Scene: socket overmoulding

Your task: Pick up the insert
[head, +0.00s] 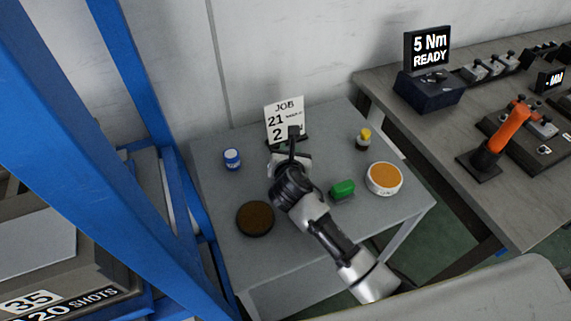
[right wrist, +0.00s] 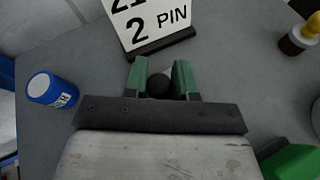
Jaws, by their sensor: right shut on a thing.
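My right gripper (head: 292,133) reaches over the grey table to just in front of the job card. In the right wrist view its green-tipped fingers (right wrist: 160,78) are shut on a small dark, rounded thing (right wrist: 158,86), which looks like the insert. A pale patch shows just behind it between the fingers. In the head view the gripper hides the held thing. I cannot tell whether it is clear of the table. My left gripper is not in view.
The job card (head: 284,118) reads "2 PIN". The small table (head: 215,180) also holds a blue jar (head: 232,159), a brown round pad (head: 255,219), a green block (head: 342,188), an orange-topped tub (head: 384,178) and a yellow-capped bottle (head: 364,138). A blue frame (head: 120,150) stands left.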

